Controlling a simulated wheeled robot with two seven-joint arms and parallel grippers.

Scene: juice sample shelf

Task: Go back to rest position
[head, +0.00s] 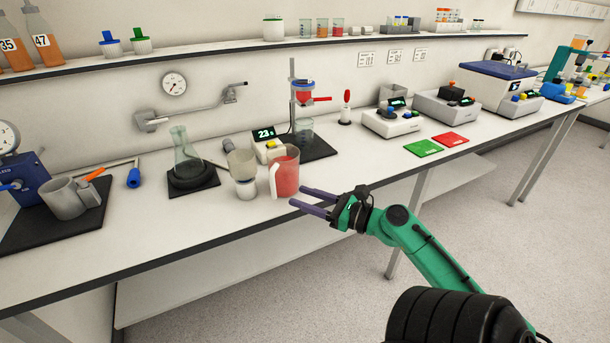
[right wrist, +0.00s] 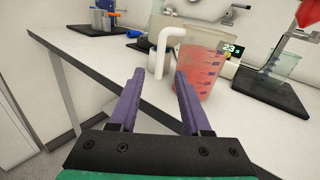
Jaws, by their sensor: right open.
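My right gripper (head: 312,203) is at the front edge of the bench, just right of a clear jug of red juice (head: 287,176). Its two purple fingers are apart, with nothing between them. In the right wrist view, the open fingers (right wrist: 158,95) point toward the jug (right wrist: 203,65) and its white handle (right wrist: 165,48). The jug stands upright on the bench; the fingers look apart from it. My left gripper is not in view.
A white bench (head: 222,222) runs along the wall. A beaker-topped cup (head: 245,188), a flask (head: 187,155) and a stand (head: 293,100) are near the jug. A shelf (head: 200,50) hangs above. Open floor (head: 500,240) lies right of my arm.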

